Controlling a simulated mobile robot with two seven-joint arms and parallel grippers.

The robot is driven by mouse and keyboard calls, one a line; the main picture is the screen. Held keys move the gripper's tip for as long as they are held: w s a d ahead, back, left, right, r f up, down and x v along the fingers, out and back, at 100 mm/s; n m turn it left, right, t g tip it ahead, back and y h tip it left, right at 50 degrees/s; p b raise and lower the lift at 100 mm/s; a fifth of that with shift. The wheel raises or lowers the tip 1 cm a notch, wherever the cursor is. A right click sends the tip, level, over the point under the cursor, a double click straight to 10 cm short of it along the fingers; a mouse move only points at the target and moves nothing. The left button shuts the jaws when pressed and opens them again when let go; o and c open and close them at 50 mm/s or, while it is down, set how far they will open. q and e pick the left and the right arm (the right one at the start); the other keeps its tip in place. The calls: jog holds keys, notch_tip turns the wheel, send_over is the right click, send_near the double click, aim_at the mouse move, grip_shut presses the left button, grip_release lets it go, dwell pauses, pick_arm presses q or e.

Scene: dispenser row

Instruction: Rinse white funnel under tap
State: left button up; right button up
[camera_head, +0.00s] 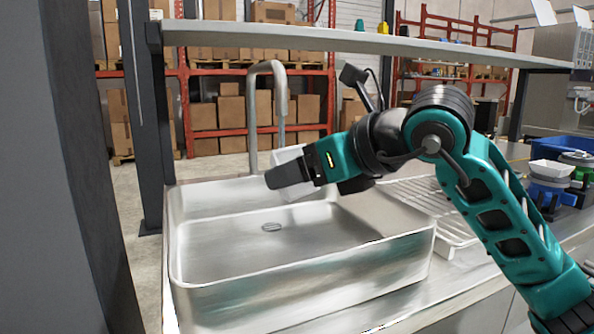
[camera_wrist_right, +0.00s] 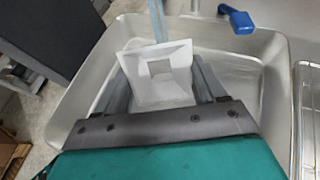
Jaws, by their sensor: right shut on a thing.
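The white funnel (camera_head: 289,155) is held over the sink basin (camera_head: 320,236), under the spout of the metal tap (camera_head: 252,118). It is partly hidden by my right gripper (camera_head: 284,177) in the head view. In the right wrist view the funnel (camera_wrist_right: 160,75) sits between the two fingers of my right gripper (camera_wrist_right: 163,88), with its square opening facing the camera. A thin pale blue stream, seemingly water (camera_wrist_right: 157,20), reaches down to the funnel's top edge in that view. My left gripper is not in view.
A blue lever (camera_wrist_right: 237,18) sits near the sink's edge. A wire drying rack (camera_head: 432,205) is right of the sink. A shelf (camera_head: 370,41) crosses above on dark posts. Dispenser parts with a white top (camera_head: 551,168) stand at the far right. The basin floor is clear.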

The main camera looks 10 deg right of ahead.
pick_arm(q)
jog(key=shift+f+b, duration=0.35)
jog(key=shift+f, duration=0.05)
pick_arm(e)
jog(key=s+d+r, duration=0.1)
jog(key=s, duration=0.6)
jog(key=shift+d, duration=0.2)
jog(key=shift+r, duration=0.1)
